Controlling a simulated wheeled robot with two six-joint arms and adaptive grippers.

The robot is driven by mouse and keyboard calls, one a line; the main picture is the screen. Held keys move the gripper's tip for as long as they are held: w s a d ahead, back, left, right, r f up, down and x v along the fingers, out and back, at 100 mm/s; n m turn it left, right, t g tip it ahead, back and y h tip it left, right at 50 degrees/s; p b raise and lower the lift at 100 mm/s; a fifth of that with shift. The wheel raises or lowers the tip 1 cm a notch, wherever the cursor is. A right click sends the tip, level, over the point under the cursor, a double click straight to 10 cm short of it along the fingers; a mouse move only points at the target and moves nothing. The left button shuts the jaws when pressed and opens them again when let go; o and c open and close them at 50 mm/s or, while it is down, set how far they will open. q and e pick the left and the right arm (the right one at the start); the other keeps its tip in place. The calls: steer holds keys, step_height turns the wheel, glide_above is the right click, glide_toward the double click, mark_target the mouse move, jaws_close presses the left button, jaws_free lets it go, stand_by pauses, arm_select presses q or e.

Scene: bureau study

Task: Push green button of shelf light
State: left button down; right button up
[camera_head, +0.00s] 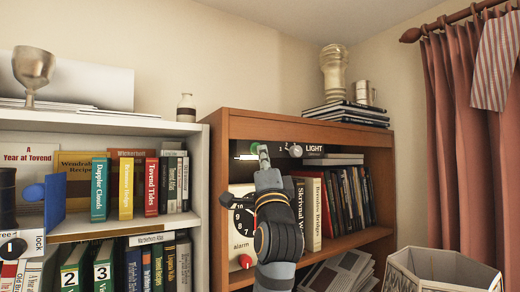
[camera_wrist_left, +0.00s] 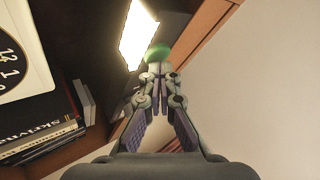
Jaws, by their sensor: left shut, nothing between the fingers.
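The shelf light hangs under the top board of the brown bookcase; its lit white panel (camera_wrist_left: 138,36) glows in the wrist view. Its green button (camera_head: 255,148) shows at the left end of the strip under the board, partly hidden by my fingers. The button (camera_wrist_left: 158,51) also shows in the wrist view, just past my fingertips. My left gripper (camera_head: 263,152) is shut and empty, with its tips (camera_wrist_left: 157,72) right at the button. I cannot tell whether they touch it. My right gripper is in neither view.
A small round knob (camera_head: 295,150) sits right of the button, beside the label "LIGHT" (camera_head: 313,148). An alarm clock (camera_head: 243,222) and books (camera_head: 312,210) stand on the shelf below, close to my left arm. A white bookcase (camera_head: 200,170) stands on the left.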

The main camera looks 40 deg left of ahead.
arm_select(q)
steer(key=s+d, duration=0.2)
steer(key=d, duration=0.3)
steer(key=shift+s+d, duration=0.2)
steer(key=shift+d, duration=0.05)
steer(key=shift+a+f, duration=0.1)
steer(key=shift+a, duration=0.1)
stand_by(0.3)
